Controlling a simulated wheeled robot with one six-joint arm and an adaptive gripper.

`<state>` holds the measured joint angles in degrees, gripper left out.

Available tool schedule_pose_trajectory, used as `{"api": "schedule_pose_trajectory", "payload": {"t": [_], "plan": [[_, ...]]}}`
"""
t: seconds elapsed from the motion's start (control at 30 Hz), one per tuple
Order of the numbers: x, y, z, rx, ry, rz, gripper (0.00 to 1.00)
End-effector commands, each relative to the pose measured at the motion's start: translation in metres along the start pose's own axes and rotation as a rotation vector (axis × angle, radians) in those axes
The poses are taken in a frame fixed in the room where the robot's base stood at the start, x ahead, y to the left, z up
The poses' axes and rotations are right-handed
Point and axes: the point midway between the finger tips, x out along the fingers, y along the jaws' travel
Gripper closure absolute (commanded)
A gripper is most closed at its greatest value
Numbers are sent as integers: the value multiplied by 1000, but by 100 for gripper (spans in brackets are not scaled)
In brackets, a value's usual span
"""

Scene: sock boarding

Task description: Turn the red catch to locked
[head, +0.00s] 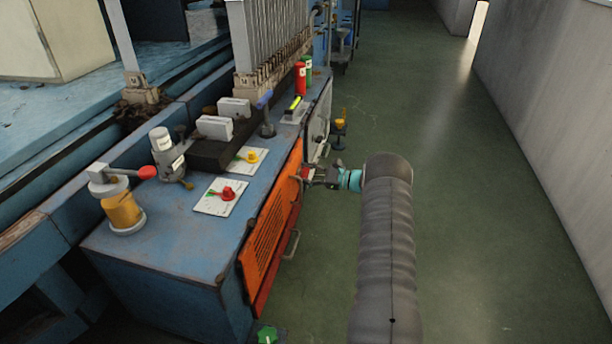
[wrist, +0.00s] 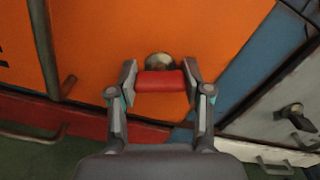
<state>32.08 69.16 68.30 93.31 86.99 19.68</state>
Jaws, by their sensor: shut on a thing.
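The red catch (wrist: 160,82) sits on the orange door (wrist: 100,45), in front of a round metal boss. In the wrist view the red bar lies level, crosswise between my fingertips. My gripper (wrist: 159,84) is shut on it, one finger at each end. In the head view my gripper (head: 316,174) is at the upper right edge of the orange door (head: 270,240), and the catch there is mostly hidden by the fingers. I cannot read any locked mark.
The blue bench top holds a red knob (head: 227,193) and a yellow knob (head: 251,156) on white plates, a red-handled yellow pot (head: 122,210) and a grey cylinder (head: 165,150). A door handle (head: 292,244) sticks out below. The green floor (head: 450,180) at right is clear.

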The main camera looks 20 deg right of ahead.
Motion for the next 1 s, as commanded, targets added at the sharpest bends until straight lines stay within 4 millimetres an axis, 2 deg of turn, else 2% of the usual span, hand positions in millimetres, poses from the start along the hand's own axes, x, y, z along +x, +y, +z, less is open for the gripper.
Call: {"api": "schedule_pose_trajectory", "payload": {"t": [0.2,0.5,1.0], "plan": [[0,-1,0,179,2,-2,86],[0,-1,0,345,2,-2,86],[0,0,-1,415,1,-2,86]]}}
